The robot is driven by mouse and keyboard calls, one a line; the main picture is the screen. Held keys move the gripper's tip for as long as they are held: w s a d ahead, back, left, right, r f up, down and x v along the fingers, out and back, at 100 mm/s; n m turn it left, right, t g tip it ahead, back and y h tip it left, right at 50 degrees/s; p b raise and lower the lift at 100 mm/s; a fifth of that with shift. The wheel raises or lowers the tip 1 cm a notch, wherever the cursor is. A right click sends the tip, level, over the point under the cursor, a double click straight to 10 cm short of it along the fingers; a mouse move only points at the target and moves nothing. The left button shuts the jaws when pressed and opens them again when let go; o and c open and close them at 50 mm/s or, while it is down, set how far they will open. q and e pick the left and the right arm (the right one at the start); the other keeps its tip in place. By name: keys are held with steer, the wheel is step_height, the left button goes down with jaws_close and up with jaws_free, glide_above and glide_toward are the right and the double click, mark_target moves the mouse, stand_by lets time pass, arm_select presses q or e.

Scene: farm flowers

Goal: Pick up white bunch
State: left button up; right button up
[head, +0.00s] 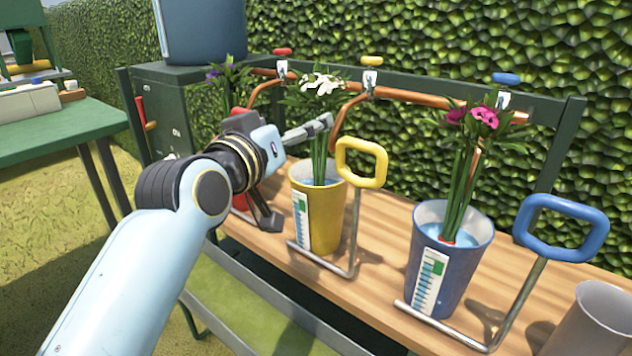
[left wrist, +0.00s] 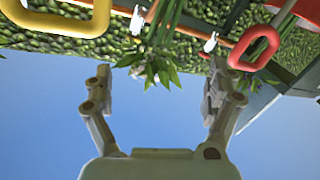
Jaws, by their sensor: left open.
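The white bunch (head: 322,86) stands upright in the yellow bucket (head: 327,222), its green stems going down into the water. My left gripper (head: 299,172) is at the bucket's left side, with its upper finger reaching toward the stems below the blooms. It is open and empty. In the left wrist view the open fingers of the left gripper (left wrist: 157,92) frame the leafy head of the bunch (left wrist: 158,70), with gaps on both sides. The stems run up to the top edge there. My right gripper is not in view.
A yellow handle (head: 362,162) rises close to the bunch's right. A red bucket (head: 239,201) with purple flowers (head: 228,75) is partly behind my arm. A blue bucket (head: 447,262) with pink flowers (head: 475,116) and blue handle (head: 562,228) stand right. A copper pipe (head: 420,98) runs behind.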

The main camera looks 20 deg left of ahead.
mark_target(312, 108)
arm_select(q)
steer(key=shift+w+r+t, duration=0.3)
steer(key=shift+w+r, duration=0.65)
steer(key=shift+r, duration=0.1)
steer(key=w, duration=0.2)
steer(key=shift+w+d+f+b, duration=0.1)
steer(key=shift+w+d+b, duration=0.05)
steer(key=shift+w+b, duration=0.25)
steer(key=shift+w, duration=0.65)
steer(key=w, duration=0.2)
steer(key=w+f+b, duration=0.1)
steer(key=shift+w+d, duration=0.35)
steer(key=shift+w, duration=0.55)
steer(key=shift+r, duration=0.15)
steer(key=c, duration=1.8)
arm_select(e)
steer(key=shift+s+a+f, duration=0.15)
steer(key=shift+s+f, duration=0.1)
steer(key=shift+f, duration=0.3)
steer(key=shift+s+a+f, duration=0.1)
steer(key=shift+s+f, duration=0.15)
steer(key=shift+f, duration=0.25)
